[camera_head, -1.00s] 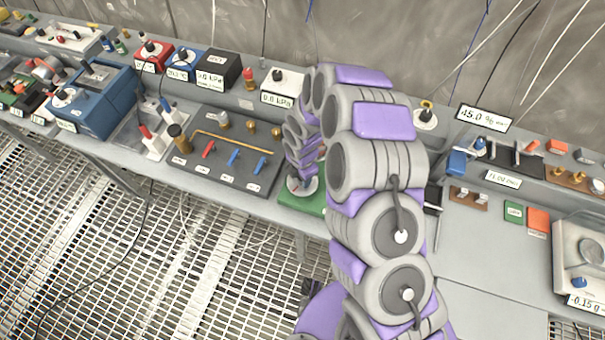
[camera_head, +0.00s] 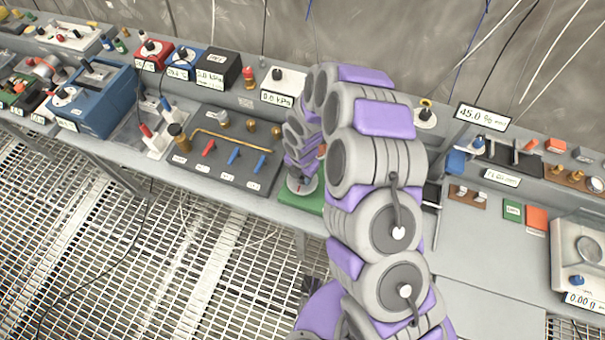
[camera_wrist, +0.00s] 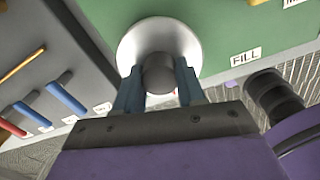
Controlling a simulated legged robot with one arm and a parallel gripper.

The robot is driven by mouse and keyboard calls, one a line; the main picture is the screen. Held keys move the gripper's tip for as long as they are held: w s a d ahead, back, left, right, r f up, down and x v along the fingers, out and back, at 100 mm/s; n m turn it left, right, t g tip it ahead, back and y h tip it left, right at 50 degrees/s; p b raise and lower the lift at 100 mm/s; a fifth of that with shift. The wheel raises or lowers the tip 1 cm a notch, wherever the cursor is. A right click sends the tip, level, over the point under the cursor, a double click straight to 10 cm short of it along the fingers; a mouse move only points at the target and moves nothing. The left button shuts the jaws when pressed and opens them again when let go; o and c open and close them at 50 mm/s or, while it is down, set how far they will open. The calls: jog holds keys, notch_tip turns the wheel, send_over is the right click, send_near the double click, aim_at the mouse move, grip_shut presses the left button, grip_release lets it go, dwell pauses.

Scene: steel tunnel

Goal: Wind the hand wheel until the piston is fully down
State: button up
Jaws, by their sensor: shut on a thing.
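In the wrist view a pale round hand wheel (camera_wrist: 150,35) sits on a green base (camera_wrist: 225,30) with a FILL label. My gripper (camera_wrist: 158,85) has its two blue fingers closed on either side of a dark grey cylindrical knob (camera_wrist: 158,72) at the wheel. In the head view the green base (camera_head: 314,200) is at the front edge of the bench, and a pale part of the wheel (camera_head: 303,186) shows below my arm. My arm hides most of the device and my fingertips there. I cannot make out the piston in either view.
Left of the green base is a dark panel (camera_head: 225,172) with red and blue levers and a brass pipe. A blue box (camera_head: 95,95) stands further left. A scale (camera_head: 578,250) stands at the right. The bench is bare around (camera_head: 470,250) its front right part.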

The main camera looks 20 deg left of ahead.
jog(key=shift+w+a, duration=0.1)
jog(key=o, duration=1.1)
jog(key=shift+a, duration=0.15)
jog(key=shift+c, duration=0.2)
jog(key=shift+d+r, duration=0.2)
jog(key=shift+r, duration=0.1)
notch_tip(320, 180, up, 16)
jog(key=shift+a+r+p, duration=0.2)
jog(key=shift+r+p, duration=0.05)
jog(key=shift+p, duration=0.05)
